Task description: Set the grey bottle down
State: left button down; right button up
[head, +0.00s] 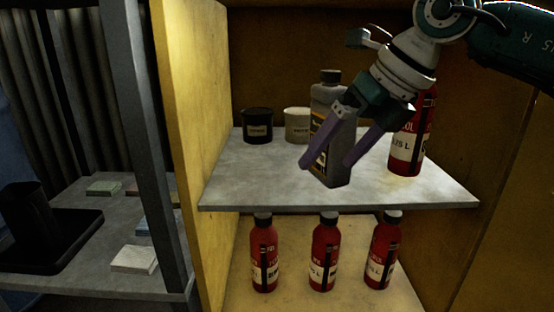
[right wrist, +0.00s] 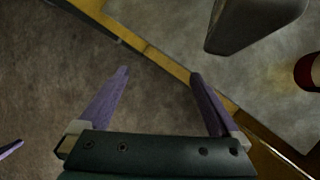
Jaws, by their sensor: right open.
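The grey bottle (head: 325,95) with a dark cap stands upright on the upper grey shelf, near its front edge. My right gripper (head: 328,163) is open in front of it, and its purple fingers hide part of the bottle. In the right wrist view the open fingers (right wrist: 160,73) have nothing between them. The bottle's grey base end (right wrist: 250,22) shows beyond the fingers, apart from them. A purple tip at the lower left of that view looks like a finger of my left gripper (right wrist: 10,148); its opening is hidden.
A black tub (head: 257,126) and a white tub (head: 297,125) stand behind on the shelf (head: 235,185). A red bottle (head: 405,150) stands right of the grey bottle. Several red bottles stand on the lower shelf. A yellow side panel (head: 185,90) bounds the left.

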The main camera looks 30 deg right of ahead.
jog(key=a+r+t+y, duration=0.15)
jog(key=a+y, duration=0.25)
jog(key=a, duration=0.4)
jog(key=a+r+t+y, duration=0.1)
jog(key=a+r+y, duration=0.25)
jog(key=a, duration=0.45)
notch_tip(320, 180, up, 8)
jog(key=a+m+t+y, duration=0.3)
jog(key=m+t, duration=0.4)
jog(key=d+m+t+h, duration=0.5)
jog(key=d+m+h, duration=0.4)
jog(key=m, duration=0.5)
jog(key=s+d+f+m+g+h, duration=0.2)
jog(key=f+m+g+h, duration=0.15)
jog(key=f+m, duration=0.2)
jog(key=s+d+f+m+g+h, duration=0.2)
jog(key=s+f+m+h, duration=0.15)
jog(key=f, duration=0.25)
jog(key=s+a+f+m+g+y, duration=0.1)
jog(key=s+a+f+g, duration=0.2)
jog(key=s, duration=0.6)
jog(key=s+a+f+m+g+y, duration=0.2)
jog(key=s+a+f+g, duration=0.1)
jog(key=s+f+g, duration=0.5)
notch_tip(320, 180, down, 2)
jog(key=shift+s+f, duration=0.2)
jog(key=shift+s, duration=0.15)
